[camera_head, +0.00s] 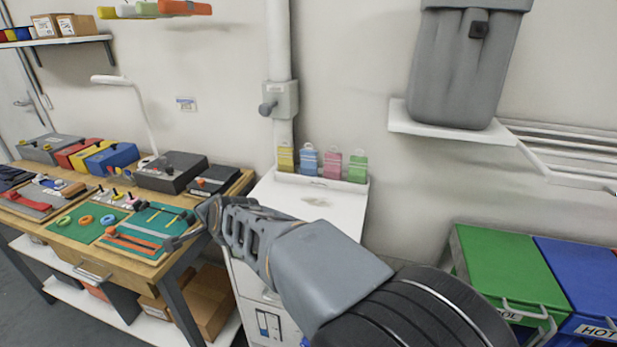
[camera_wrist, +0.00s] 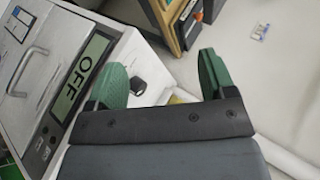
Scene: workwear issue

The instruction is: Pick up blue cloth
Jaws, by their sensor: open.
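A small blue item (camera_head: 308,163), which looks like the blue cloth, stands in a row between a yellow and a pink one. The row stands in a white holder (camera_head: 322,182) at the back of a white cabinet, against the wall. My gripper (camera_head: 192,226) reaches left over the gap between the cabinet and the workbench, away from the blue item. In the wrist view its two green finger pads (camera_wrist: 162,78) are apart with nothing between them. The blue item cannot be made out in the wrist view.
The white cabinet top (camera_head: 310,205) is mostly clear. The wooden workbench (camera_head: 95,250) at left holds mats, tools and coloured boxes. Green (camera_head: 500,262) and blue (camera_head: 580,272) bins stand at right. In the wrist view, a white unit with an OFF display (camera_wrist: 82,78) is close by.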

